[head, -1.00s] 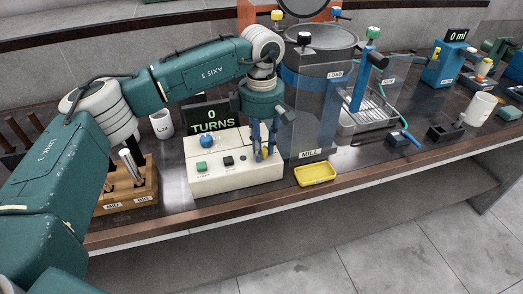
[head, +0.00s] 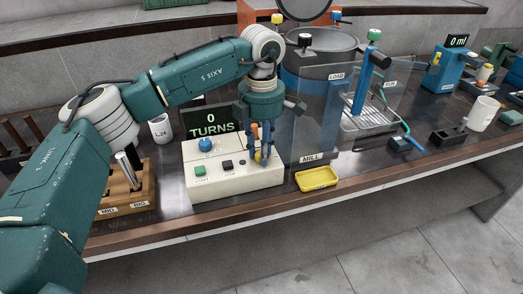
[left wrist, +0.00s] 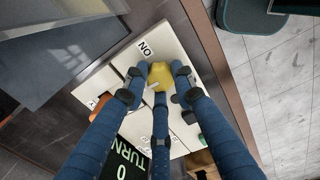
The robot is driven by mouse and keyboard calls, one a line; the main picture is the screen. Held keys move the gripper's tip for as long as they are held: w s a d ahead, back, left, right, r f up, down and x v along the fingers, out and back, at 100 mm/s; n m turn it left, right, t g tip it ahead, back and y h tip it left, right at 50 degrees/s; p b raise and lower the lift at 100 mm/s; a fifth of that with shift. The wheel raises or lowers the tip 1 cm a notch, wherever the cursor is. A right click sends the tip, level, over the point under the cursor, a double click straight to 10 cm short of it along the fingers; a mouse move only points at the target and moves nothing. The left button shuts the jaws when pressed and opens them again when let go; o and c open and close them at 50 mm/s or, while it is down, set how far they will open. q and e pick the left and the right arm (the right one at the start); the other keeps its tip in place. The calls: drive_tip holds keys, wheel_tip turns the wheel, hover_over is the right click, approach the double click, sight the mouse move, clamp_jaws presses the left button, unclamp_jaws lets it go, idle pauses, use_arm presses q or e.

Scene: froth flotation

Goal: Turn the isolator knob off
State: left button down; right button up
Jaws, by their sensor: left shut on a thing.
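The isolator knob is yellow and sits at the right end of the white control box (head: 215,187) in the head view. In the left wrist view the yellow knob (left wrist: 160,76) is between my blue fingers, beside a label that reads "ON" upside down. My left gripper (head: 259,157) points down over the box and is shut on the knob. In the head view the fingers hide most of the knob. My right gripper is not in view.
The box also carries a blue knob (head: 205,145), a green button (head: 200,171) and a black button (head: 227,164). A "0 TURNS" display (head: 211,122) stands behind. A yellow tray (head: 317,179) and the mill (head: 308,120) are to the right.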

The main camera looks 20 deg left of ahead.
use_arm(q)
drive_tip(key=shift+w+r, duration=0.15)
drive_tip(key=shift+r, duration=0.1)
drive_tip(key=c, duration=1.4)
unclamp_jaws()
drive_tip(key=shift+f, duration=0.1)
wheel_tip(320, 180, up, 12)
